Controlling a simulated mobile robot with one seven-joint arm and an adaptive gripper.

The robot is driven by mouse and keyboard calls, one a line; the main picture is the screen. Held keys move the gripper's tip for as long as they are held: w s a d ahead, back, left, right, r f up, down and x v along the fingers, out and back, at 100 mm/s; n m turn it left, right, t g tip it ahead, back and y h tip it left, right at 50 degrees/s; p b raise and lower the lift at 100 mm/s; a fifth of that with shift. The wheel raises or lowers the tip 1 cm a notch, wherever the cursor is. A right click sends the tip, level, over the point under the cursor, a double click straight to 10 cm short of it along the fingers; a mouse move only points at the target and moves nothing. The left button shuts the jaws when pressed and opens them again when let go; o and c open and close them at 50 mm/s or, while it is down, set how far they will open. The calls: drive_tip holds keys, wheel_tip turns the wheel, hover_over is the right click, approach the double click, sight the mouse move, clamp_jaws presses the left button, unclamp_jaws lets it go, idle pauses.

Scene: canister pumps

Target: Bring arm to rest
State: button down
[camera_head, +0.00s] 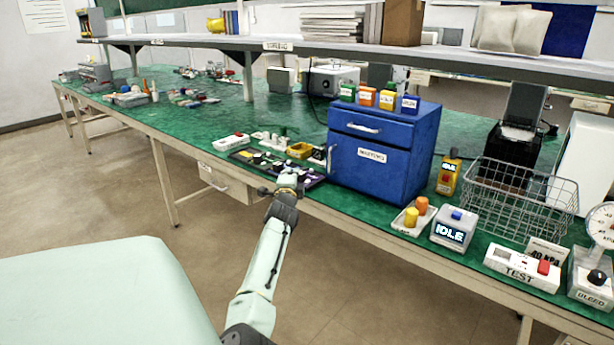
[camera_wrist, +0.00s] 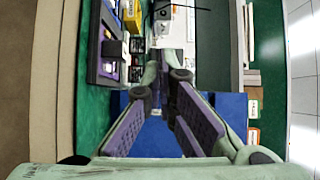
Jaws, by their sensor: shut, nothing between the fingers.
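My arm (camera_head: 264,257) reaches out from the bottom of the head view toward the green-topped bench (camera_head: 296,119). My gripper (camera_head: 290,183) is at the bench's front edge, in front of a dark tray of small parts (camera_head: 262,165) and left of the blue cabinet (camera_head: 377,175). In the wrist view the two purple-padded fingers of my gripper (camera_wrist: 167,62) converge at their tips, shut and empty. The dark tray shows there at upper left (camera_wrist: 106,45), and blue surfaces lie behind the fingers (camera_wrist: 232,105). The gripper's exact height above the bench is hard to tell.
Coloured canisters (camera_head: 387,99) stand on the cabinet. To its right are a yellow device (camera_head: 449,174), a wire basket (camera_head: 520,200), an IDLE box (camera_head: 453,230) and a TEST box (camera_head: 521,269). A shelf (camera_head: 330,54) spans the back. The floor at left (camera_head: 95,195) is clear.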

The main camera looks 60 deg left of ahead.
drive_tip(key=shift+s+a, duration=0.3)
drive_tip(key=shift+s, duration=0.65)
